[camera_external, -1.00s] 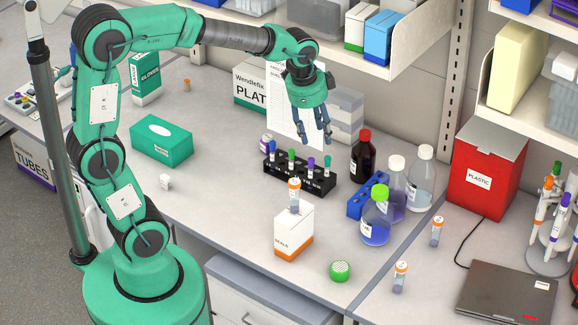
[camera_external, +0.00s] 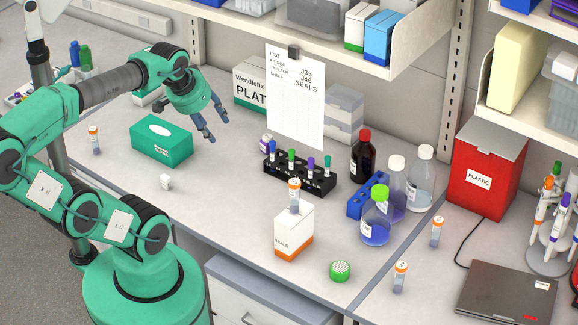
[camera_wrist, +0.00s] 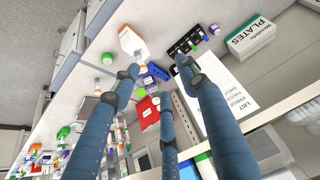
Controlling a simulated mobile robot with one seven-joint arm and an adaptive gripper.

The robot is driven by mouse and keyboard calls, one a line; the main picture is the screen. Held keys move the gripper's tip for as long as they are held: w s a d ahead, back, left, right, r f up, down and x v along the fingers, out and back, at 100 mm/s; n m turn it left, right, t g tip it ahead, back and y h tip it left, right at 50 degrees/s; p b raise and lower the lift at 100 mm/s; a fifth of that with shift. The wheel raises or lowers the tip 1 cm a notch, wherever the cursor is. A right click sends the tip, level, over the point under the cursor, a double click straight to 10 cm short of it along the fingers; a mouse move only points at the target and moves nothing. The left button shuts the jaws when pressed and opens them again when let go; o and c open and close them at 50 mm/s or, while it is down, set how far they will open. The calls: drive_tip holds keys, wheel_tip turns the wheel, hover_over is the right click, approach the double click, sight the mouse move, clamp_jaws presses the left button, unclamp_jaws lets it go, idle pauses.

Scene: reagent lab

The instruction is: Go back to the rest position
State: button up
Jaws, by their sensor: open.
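My gripper (camera_external: 216,126) is open and empty in the external view. It hangs in the air above the bench, just right of the green tissue box (camera_external: 161,141). In the wrist view its blue fingers (camera_wrist: 158,82) are spread apart with nothing between them. My arm is folded low on the left, with its forearm reaching up and to the right.
A black tube rack (camera_external: 299,176), a white SEALS box (camera_external: 294,231) with an orange-capped vial (camera_external: 294,194) on top, and several bottles (camera_external: 361,157) stand right of my gripper. A hanging list (camera_external: 296,98) is behind the rack. The bench's front middle is mostly clear.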

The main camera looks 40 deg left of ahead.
drive_tip(key=shift+f, duration=0.1)
idle(0.3)
wheel_tip(320, 180, down, 12)
drive_tip(key=b, duration=1.2)
